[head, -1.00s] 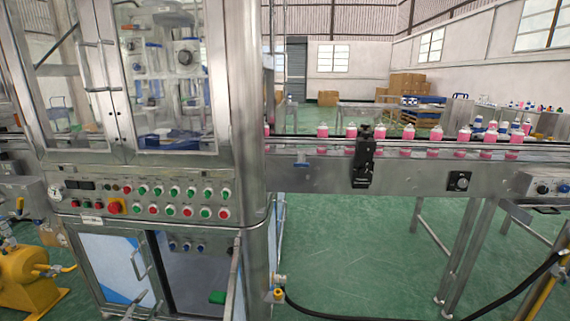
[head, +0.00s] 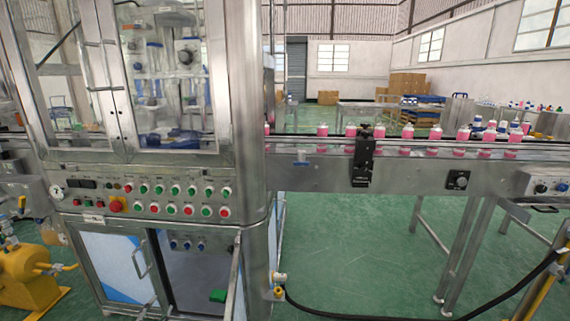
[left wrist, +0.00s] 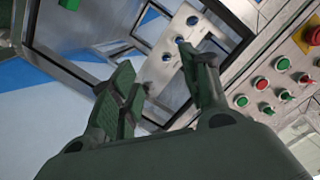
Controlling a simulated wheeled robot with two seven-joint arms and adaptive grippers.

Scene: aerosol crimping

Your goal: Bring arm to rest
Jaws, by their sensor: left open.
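My left gripper (left wrist: 160,72) is open and empty in the left wrist view, its dark green fingers spread apart with nothing between them. Past the fingers is a grey panel (left wrist: 165,62) with blue knobs, inside a metal frame. In the head view I cannot clearly make out my left gripper. The crimping machine (head: 150,180) stands at the left there, with a lower cabinet (head: 180,280) that looks open and the blue-knobbed panel (head: 190,246) inside it. My right gripper is in neither view.
Red and green buttons (head: 175,191) line the machine's front, and show at the right of the wrist view (left wrist: 270,83). A conveyor (head: 320,177) carries pink bottles (head: 379,132) to the right. A black hose (head: 400,318) hangs low. Green floor (head: 360,230) lies free under the conveyor.

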